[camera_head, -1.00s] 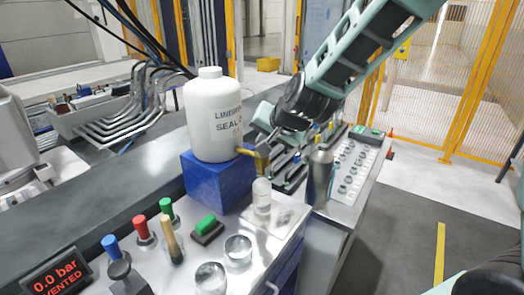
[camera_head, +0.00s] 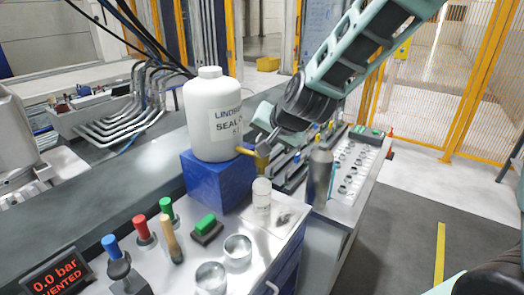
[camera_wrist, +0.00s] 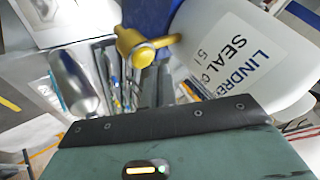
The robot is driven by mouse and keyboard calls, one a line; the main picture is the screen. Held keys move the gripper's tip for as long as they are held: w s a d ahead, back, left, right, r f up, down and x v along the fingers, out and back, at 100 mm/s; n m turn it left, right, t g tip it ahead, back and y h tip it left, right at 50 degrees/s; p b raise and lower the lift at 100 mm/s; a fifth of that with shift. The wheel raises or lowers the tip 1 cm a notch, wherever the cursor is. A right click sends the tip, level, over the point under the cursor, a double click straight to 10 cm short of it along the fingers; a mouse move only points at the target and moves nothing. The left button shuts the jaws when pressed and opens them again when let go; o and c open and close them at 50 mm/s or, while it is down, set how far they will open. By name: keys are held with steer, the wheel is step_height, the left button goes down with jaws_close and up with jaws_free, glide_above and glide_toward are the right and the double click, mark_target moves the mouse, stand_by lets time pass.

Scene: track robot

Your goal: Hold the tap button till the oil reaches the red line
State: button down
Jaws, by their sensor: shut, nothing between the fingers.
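The white oil container (camera_head: 208,115), labelled "SEAL", stands upright on a blue block (camera_head: 218,182). Its yellow tap (camera_head: 247,151) sticks out at the lower right; the wrist view also shows the tap (camera_wrist: 146,45), close in front of the wrist. My gripper (camera_head: 267,143) is shut and empty, its tips right by the tap's outer end. I cannot tell whether they touch the tap button. A small clear vessel (camera_head: 261,196) stands on the light bench below the tap. Its oil level and red line are too small to make out.
Two glass jars (camera_head: 238,250), a green-topped block (camera_head: 206,228) and coloured-handled tools (camera_head: 142,228) stand at the front. A grey metal bottle (camera_head: 319,178) stands right of the small vessel. A pressure display (camera_head: 58,277) reads 0.0 bar.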

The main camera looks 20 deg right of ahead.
steer(key=shift+f, duration=0.35)
steer(key=shift+f+b, duration=0.45)
steer(key=shift+b, duration=0.2)
stand_by(0.3)
steer(key=shift+r, duration=0.15)
stand_by(1.5)
steer(key=shift+r+p, duration=0.75)
steer(key=shift+p, duration=0.05)
step_height(320, 180, up, 5)
steer(key=p, duration=0.4)
steer(key=shift+r+p, duration=0.1)
steer(key=shift+p, duration=0.3)
